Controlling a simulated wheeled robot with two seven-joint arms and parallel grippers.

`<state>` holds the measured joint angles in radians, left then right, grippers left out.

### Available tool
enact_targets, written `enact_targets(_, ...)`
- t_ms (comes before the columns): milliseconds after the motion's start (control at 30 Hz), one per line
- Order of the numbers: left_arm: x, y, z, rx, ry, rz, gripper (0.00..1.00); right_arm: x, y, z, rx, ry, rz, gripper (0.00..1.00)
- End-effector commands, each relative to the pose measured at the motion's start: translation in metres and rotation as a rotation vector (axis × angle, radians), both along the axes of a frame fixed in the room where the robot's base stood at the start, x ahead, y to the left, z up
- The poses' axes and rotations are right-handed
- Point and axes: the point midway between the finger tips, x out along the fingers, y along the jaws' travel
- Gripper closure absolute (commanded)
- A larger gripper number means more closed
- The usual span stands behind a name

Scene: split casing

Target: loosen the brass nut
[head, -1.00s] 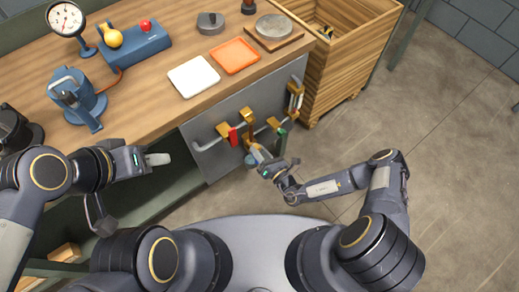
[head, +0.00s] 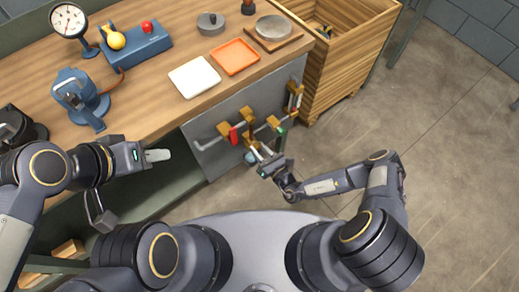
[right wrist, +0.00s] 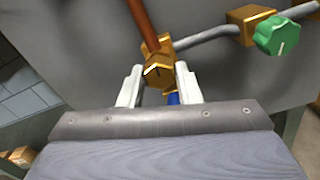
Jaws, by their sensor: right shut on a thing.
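My left gripper (head: 157,155) is left of the panel, in front of the bench edge, away from the pipes. Its finger gap cannot be made out.
Close to the nut are a red-brown lever (right wrist: 140,18), a green knob (right wrist: 277,35) on a brass block, and a blue part (right wrist: 172,98) below. The wooden crate (head: 330,85) stands right of the panel (head: 208,158). The floor at right is clear.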

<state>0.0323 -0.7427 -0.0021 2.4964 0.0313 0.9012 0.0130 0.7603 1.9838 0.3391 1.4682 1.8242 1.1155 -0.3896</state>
Motion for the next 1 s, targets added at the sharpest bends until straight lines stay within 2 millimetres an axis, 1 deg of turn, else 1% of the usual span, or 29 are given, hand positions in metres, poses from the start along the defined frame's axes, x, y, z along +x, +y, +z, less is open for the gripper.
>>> enact_targets(167, 0.000, 0.000, 0.000, 0.000, 0.000, 0.000, 0.64, -0.001, 0.000, -0.001, -0.001, 0.003, 0.001, 0.92)
enact_targets(200, 0.000, 0.000, 0.000, 0.000, 0.000, 0.000, 0.64, -0.001, 0.000, -0.001, -0.001, 0.003, 0.001, 0.64)
enact_targets(333, 0.000, 0.000, 0.000, 0.000, 0.000, 0.000, 0.64, 0.000, 0.000, -0.001, 0.000, 0.002, 0.001, 0.48)
enact_targets(667, 0.000, 0.000, 0.000, 0.000, 0.000, 0.000, 0.64, -0.003, -0.002, -0.001, 0.000, 0.003, 0.000, 0.48)
enact_targets(767, 0.000, 0.000, -0.001, 0.000, 0.000, 0.000, 0.64, -0.012, -0.010, -0.002, 0.000, 0.005, -0.001, 0.48)
enact_targets(1000, 0.000, 0.000, -0.004, 0.000, 0.000, 0.000, 0.64, -0.045, -0.034, -0.001, 0.001, 0.004, -0.002, 0.48)
